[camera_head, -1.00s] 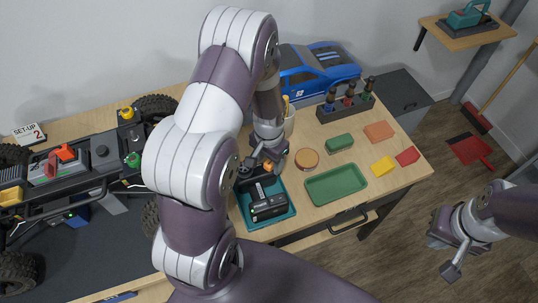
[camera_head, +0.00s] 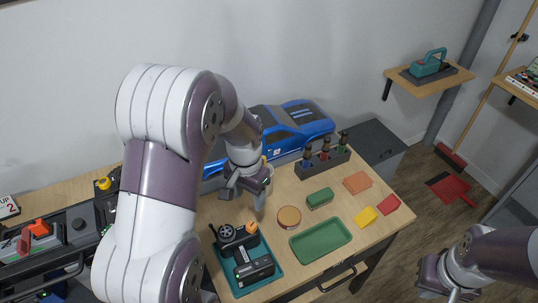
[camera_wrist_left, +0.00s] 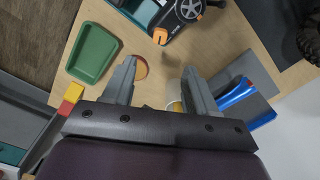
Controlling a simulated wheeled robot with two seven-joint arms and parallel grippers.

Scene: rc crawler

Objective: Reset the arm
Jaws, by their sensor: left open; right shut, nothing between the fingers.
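My left arm reaches across the head view from the lower left. Its gripper (camera_head: 250,194) is above the wooden bench, behind the teal tray (camera_head: 277,268) and in front of the blue truck body (camera_head: 290,130). In the left wrist view the two fingers (camera_wrist_left: 160,75) stand wide apart with nothing held between them. A black controller with a grey wheel (camera_head: 232,238) and a black box (camera_head: 255,270) lie in the teal tray, apart from the gripper. My right gripper (camera_head: 446,281) is low at the right, beyond the bench, shut and empty.
On the bench are a round orange-topped piece (camera_head: 289,217), a green tray (camera_head: 320,240), a green block (camera_head: 320,198), coloured blocks (camera_head: 365,216) and a bottle rack (camera_head: 322,163). The crawler chassis (camera_head: 45,245) is at left. A wall shelf (camera_head: 430,83) holds a teal tool.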

